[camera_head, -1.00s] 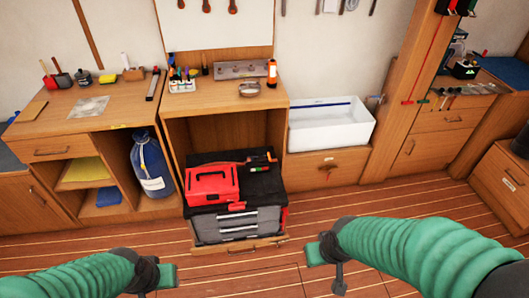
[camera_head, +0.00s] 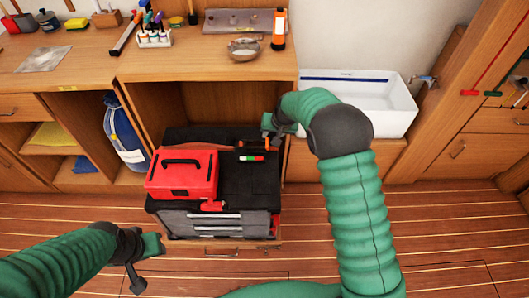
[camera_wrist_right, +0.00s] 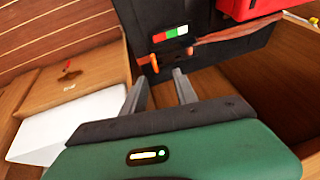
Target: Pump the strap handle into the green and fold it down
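A small strip of red, white and green (camera_head: 251,158) lies on the right part of the black top of the tool chest (camera_head: 225,180). It also shows in the right wrist view (camera_wrist_right: 170,33). Small orange parts (camera_wrist_right: 158,37) sit around the strip, and a brown-orange strap (camera_wrist_right: 238,40) runs to the right of it. Which part is the handle, and any pointer on the strip, are too small to tell. My right gripper (camera_head: 272,128) is above the chest's back right corner; its fingers (camera_wrist_right: 162,88) are apart with nothing between them. My left gripper (camera_head: 145,262) is low at front left, away from the chest.
A red toolbox (camera_head: 182,173) sits on the chest's left part. The wooden cabinet (camera_head: 190,72) stands behind, with bottles and a bowl on top. A white basin (camera_head: 350,92) is to the right, a blue bag (camera_head: 122,135) to the left. The floor in front is clear.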

